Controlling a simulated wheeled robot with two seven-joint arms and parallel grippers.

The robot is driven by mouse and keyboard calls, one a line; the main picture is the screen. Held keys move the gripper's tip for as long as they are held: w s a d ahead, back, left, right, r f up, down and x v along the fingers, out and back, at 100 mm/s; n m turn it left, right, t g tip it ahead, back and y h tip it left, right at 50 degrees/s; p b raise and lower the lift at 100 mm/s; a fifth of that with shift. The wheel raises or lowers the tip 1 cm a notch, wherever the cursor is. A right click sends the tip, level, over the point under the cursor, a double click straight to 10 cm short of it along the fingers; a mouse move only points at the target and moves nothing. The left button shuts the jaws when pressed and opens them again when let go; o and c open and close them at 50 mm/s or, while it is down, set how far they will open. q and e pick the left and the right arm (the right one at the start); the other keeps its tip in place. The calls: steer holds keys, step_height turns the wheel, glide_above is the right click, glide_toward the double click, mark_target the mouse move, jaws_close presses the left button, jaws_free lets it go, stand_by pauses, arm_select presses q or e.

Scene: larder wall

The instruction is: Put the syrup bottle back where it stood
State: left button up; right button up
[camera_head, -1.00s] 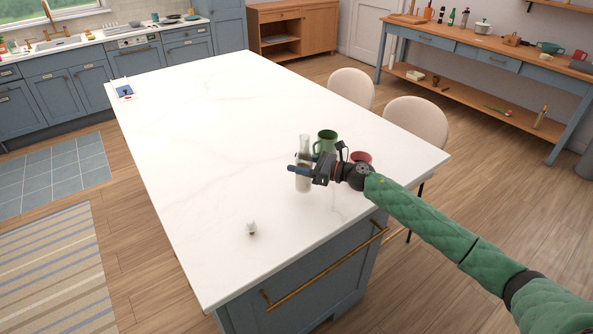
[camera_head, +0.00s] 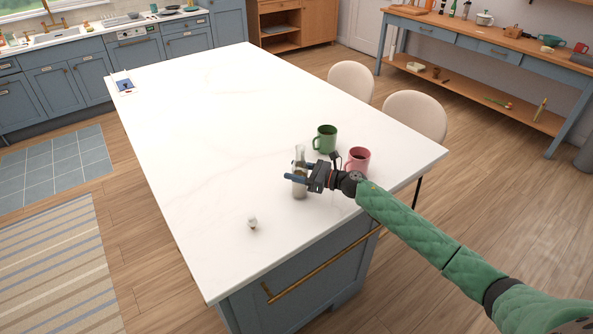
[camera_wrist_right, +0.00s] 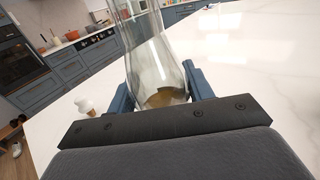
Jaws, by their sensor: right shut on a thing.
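The syrup bottle (camera_head: 299,188) is clear glass with a narrow neck and a little amber-brown liquid low inside. My right gripper (camera_head: 301,177) is shut on its body over the near end of the white island top (camera_head: 215,130). The bottle is roughly upright in the head view. I cannot tell whether its base touches the top. In the right wrist view the bottle (camera_wrist_right: 152,62) stands between the two blue fingers, its lower end partly hidden by the gripper. My left gripper is out of view.
A green mug (camera_head: 324,138) and a pink-red mug (camera_head: 358,161) stand close behind and right of the gripper. A small white object (camera_head: 252,223) sits to its front left. The island's left and far parts are mostly clear. Two stools (camera_head: 415,117) stand along the right side.

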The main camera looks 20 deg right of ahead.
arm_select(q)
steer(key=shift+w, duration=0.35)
arm_select(e)
steer(key=o, duration=1.3)
steer(key=shift+f, duration=0.1)
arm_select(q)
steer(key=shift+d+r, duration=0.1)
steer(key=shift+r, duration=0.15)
arm_select(e)
steer(key=shift+d, duration=0.1)
steer(key=shift+s+d+b, duration=0.3)
steer(key=shift+d+b, duration=0.05)
steer(key=b+v, duration=0.2)
steer(key=v, duration=0.2)
steer(key=shift+s+d+f, duration=0.15)
steer(key=shift+d, duration=0.05)
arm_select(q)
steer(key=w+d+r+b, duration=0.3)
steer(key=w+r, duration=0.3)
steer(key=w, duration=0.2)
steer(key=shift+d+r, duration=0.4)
arm_select(e)
steer(key=v, duration=0.6)
steer(key=shift+s+r, duration=0.15)
steer(key=shift+r, duration=0.15)
